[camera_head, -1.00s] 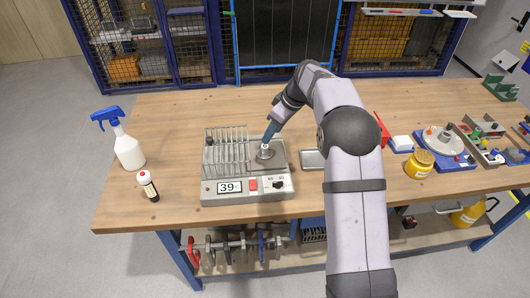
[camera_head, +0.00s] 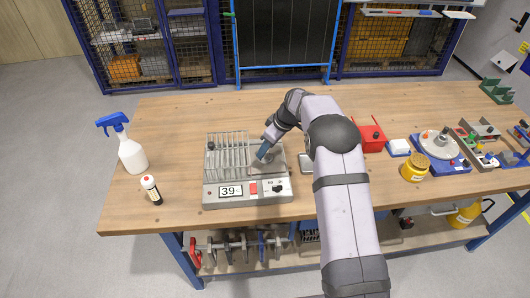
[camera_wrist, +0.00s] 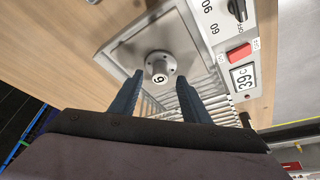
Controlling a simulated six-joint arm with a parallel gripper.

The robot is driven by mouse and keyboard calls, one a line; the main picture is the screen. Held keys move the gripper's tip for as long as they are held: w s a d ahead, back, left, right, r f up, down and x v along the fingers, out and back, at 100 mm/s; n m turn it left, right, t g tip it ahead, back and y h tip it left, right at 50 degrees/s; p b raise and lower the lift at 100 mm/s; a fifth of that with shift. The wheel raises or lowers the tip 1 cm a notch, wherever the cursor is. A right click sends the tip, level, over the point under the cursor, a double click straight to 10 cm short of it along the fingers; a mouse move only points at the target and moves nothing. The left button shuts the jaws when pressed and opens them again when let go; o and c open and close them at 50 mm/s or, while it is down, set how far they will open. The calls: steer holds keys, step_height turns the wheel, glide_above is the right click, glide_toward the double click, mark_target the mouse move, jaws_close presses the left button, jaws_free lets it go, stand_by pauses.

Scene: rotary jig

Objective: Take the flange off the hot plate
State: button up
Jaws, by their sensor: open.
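The hot plate (camera_head: 243,201) is a grey box on the bench, with a display reading 39, a red button and a dark knob on its front. The flange (camera_wrist: 160,68), a round metal piece with a raised hub marked 6, sits on the square plate. My gripper (camera_head: 262,154) is over that plate in the head view and largely hides the flange there. In the wrist view my gripper (camera_wrist: 160,76) is open and empty, its two blue fingers pointing toward the flange, with the hub showing between the fingertips. Whether they touch it cannot be told.
A wire rack (camera_head: 228,157) stands on the left half of the hot plate, close beside my gripper. A red bin (camera_head: 371,138), yellow jar (camera_head: 415,168) and rotary jig (camera_head: 438,146) are right.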

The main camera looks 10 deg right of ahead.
steer(key=shift+w+a+f, duration=0.1)
steer(key=shift+f, duration=0.35)
steer(key=shift+c, duration=0.6)
jaws_close()
steer(key=shift+r, duration=0.1)
